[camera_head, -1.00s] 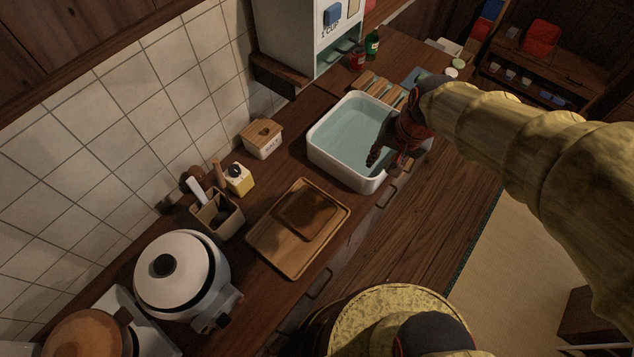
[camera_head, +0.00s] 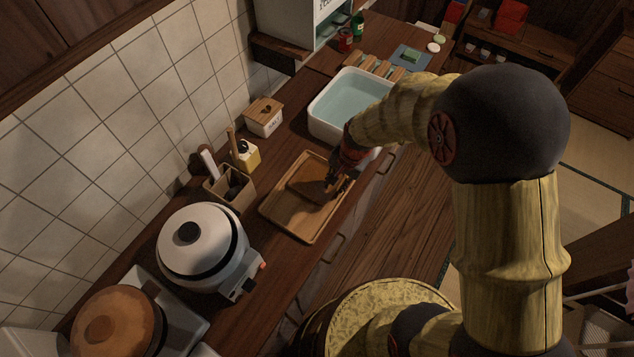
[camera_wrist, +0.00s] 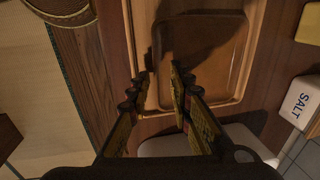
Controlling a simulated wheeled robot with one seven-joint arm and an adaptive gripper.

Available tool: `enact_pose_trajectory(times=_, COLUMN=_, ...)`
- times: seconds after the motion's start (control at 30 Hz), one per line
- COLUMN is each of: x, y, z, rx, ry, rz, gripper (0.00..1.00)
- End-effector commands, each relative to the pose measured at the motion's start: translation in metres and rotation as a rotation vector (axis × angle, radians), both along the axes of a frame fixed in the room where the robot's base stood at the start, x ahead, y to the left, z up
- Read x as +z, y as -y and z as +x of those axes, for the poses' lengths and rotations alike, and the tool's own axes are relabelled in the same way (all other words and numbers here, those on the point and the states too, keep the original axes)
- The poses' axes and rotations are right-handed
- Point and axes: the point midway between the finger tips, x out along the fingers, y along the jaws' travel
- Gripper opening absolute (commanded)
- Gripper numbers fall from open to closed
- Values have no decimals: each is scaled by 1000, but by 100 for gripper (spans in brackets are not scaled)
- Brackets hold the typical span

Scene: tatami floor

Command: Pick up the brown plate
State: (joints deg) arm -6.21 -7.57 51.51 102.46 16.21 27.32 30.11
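The brown plate (camera_head: 306,181) is a small, dark, rounded rectangle lying on a larger light-brown wooden tray (camera_head: 288,219) on the counter. In the wrist view the plate (camera_wrist: 217,60) lies ahead of my gripper, inside the tray's raised rim (camera_wrist: 256,40). My gripper (camera_head: 338,184) is over the right side of the tray, near the plate's right edge, and hides part of it. In the wrist view my gripper (camera_wrist: 161,70) has its two fingers apart with nothing held between them. The plate's left edge there lies in shadow near the fingertips. I cannot tell whether they touch it.
A white sink basin (camera_head: 335,112) with water is behind the tray. A white cooker (camera_head: 201,245) is at the near left. The counter's front edge runs close to the tray.

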Motion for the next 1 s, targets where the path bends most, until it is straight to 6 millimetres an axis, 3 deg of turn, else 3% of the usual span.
enact_pose_trajectory(times=0.03, x=-11, y=-1, z=0, rx=0, ry=-3, rz=0, gripper=21)
enact_pose_trajectory(times=0.17, x=-19, y=-2, z=2, rx=-1, ry=0, rz=0, gripper=21)
enact_pose_trajectory(times=0.37, x=-18, y=-2, z=2, rx=-1, ry=0, rz=0, gripper=21)
enact_pose_trajectory(times=0.73, x=-18, y=-2, z=2, rx=-1, ry=0, rz=0, gripper=0)
enact_pose_trajectory(times=1.0, x=-18, y=-2, z=2, rx=-1, ry=0, rz=0, gripper=0)
